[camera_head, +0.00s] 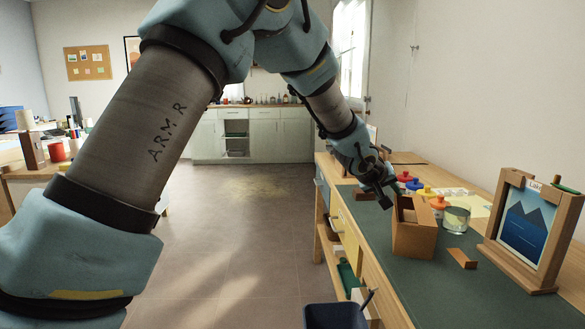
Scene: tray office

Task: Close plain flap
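A brown cardboard box (414,238) stands upright on the dark green mat of the bench at the right. Its top looks at least partly open, with a raised panel at the back of the opening. I cannot tell which flap is the plain one. My gripper (388,200) points down at the box's upper left edge. I cannot tell whether it touches the box. Its fingers are small and dark, and their opening does not show clearly.
Several jars with coloured lids (424,190) stand behind the box. A glass jar (456,219) is close at its right. A small brown block (462,258) and a framed picture (528,232) stand farther right. The mat (440,295) is clear in front. A dark bin (336,316) stands below.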

